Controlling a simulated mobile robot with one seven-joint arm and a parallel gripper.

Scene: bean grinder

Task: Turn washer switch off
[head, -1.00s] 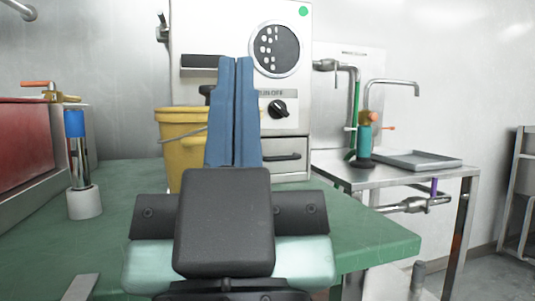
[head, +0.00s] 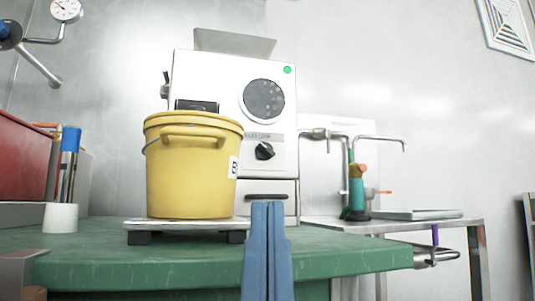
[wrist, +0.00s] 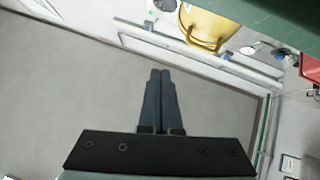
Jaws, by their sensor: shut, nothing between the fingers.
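The washer, taken to be the white machine (head: 215,85), stands behind the green table against the wall. It has a round dark window (head: 264,101), a green dot at its top right corner and a black rotary knob (head: 265,151) under a small printed label that I cannot read. The knob sits at a slant. My gripper (head: 267,204) is shut and empty, its blue fingers side by side at the bottom of the head view, below the knob and apart from it. The fingers also show in the wrist view (wrist: 159,72), pointing away from the machine's front over grey floor.
A yellow bucket (head: 190,180) stands on a low platform (head: 135,224) left of the knob. The green table (head: 340,254) spans the front. A metal side table (head: 400,225) with a tap and teal bottle (head: 356,195) is at right. A red box (head: 20,165) is at left.

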